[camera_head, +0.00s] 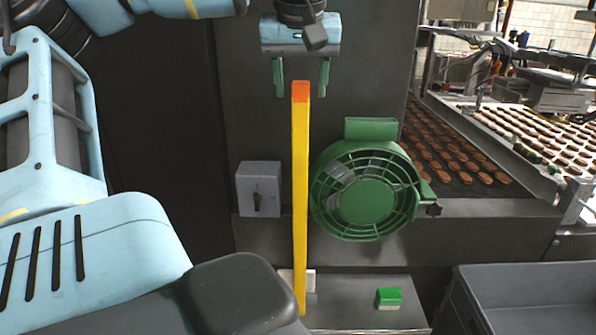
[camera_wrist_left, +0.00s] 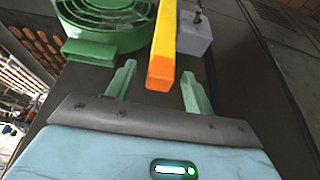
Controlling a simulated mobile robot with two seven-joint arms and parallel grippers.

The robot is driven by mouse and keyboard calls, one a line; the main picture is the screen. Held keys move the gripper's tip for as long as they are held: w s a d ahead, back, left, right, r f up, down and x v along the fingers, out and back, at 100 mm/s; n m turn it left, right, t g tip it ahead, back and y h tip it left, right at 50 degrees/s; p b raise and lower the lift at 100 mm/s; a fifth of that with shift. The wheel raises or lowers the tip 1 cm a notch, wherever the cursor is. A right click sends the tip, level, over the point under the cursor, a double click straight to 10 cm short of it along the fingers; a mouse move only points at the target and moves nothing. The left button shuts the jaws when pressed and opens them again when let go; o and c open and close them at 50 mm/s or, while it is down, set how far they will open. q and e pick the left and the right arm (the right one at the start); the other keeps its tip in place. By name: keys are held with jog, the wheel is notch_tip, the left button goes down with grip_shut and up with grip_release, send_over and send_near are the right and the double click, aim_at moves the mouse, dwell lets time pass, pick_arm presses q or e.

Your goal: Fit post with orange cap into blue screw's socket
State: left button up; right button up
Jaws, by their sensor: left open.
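The post (camera_head: 300,200) is long, yellow and roughly upright, with an orange cap (camera_head: 301,91) on its top end. Its foot is low in the head view, by a small white block (camera_head: 308,281); I cannot tell how the foot is seated. My left gripper (camera_head: 302,92) is open above the post, its two green fingers on either side of the cap in the picture, with gaps. In the left wrist view the cap (camera_wrist_left: 160,77) shows between the fingertips (camera_wrist_left: 158,75), touching neither. No blue screw or socket can be made out. My right gripper is not in view.
A green round fan (camera_head: 365,195) stands close right of the post. A grey switch box (camera_head: 259,188) is on its left. A small green block (camera_head: 388,298) lies on the low ledge (camera_head: 350,312). A grey crate (camera_head: 530,275) is at lower right, below a conveyor of biscuits (camera_head: 450,145).

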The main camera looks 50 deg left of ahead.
pick_arm(q)
jog(key=shift+x, duration=1.05)
jog(key=c, duration=1.1)
grip_shut()
jog(key=shift+r, duration=0.15)
